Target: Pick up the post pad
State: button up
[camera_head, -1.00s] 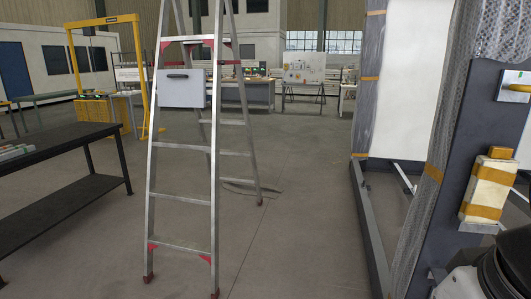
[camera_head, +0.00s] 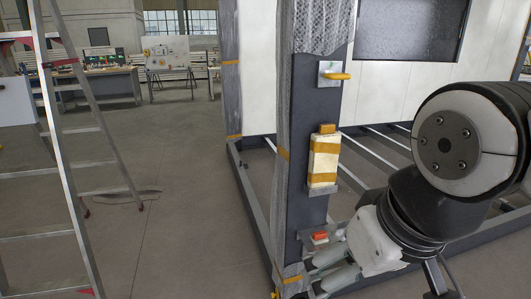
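The post pad appears to be the cream block (camera_head: 324,162) with orange-yellow bands and a small orange top. It stands upright against the dark post (camera_head: 305,117), on a small grey bracket (camera_head: 322,191). Its front is unobstructed. My arm comes in from the right edge and ends, as far as I can see, to the right of and below the pad, apart from it.
A plate with a yellow handle (camera_head: 334,74) sits above the pad, and a red-orange item (camera_head: 319,237) below it. A wrapped container frame (camera_head: 232,88) surrounds the post. A stepladder (camera_head: 62,150) stands at left. Open floor (camera_head: 170,230) lies between.

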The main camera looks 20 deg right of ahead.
aim_at(324, 145)
jog(key=z, duration=0.5)
jog(key=i+l+u, duration=1.05)
jog(key=l, duration=0.35)
jog(key=k, duration=0.05)
